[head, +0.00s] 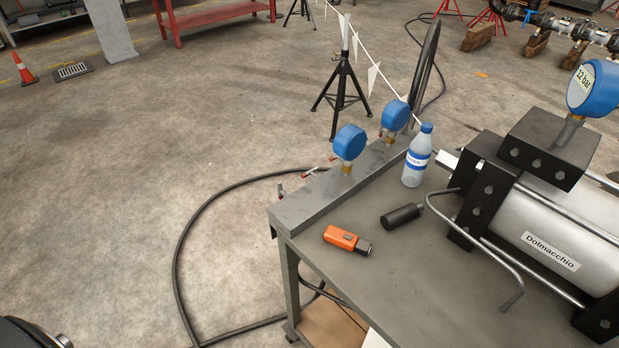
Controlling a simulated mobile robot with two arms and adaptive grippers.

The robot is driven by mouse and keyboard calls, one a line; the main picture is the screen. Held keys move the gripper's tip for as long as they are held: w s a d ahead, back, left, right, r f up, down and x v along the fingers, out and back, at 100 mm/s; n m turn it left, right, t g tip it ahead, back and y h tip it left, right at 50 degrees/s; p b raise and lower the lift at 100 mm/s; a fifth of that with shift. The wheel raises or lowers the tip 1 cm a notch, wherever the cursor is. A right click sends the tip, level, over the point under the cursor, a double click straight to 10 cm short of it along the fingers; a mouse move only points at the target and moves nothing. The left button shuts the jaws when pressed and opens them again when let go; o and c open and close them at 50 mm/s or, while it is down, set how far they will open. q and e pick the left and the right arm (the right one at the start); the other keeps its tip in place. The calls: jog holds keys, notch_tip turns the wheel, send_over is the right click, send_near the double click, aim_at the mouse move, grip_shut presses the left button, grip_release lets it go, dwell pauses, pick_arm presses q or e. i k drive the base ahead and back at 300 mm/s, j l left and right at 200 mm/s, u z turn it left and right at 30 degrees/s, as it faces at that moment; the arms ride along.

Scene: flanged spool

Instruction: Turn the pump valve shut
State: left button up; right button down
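A silver pump body (560,215) labelled "Dolmacchio", with black end blocks, lies on the right of a grey metal table (350,235). A blue gauge (593,88) reading "12 bar" stands on its black top block. A bent metal rod (497,262) comes off its front. Small fittings with reddish handles (282,190) stick out along the table's far left edge; I cannot tell which part is the pump valve or how it is set. Neither gripper is in view; only a dark part, probably mine, shows at the bottom left.
Two blue gauges (349,143) (395,115) stand on the table's raised back edge. A water bottle (417,155), a black cylinder (402,216) and an orange device (347,240) are on the table. A black hose (178,255) loops across the floor; the floor at left is open.

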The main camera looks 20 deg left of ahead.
aim_at(311, 172)
jog(key=i+j, duration=0.15)
jog(key=j, duration=0.15)
jog(key=i+j, duration=0.15)
jog(key=j, duration=0.2)
jog(key=i+j, duration=0.35)
jog(key=j, duration=0.25)
jog(key=j+z, duration=0.15)
jog(key=z, duration=0.25)
jog(key=j+z, duration=0.15)
jog(key=z, duration=0.25)
jog(key=i, duration=0.05)
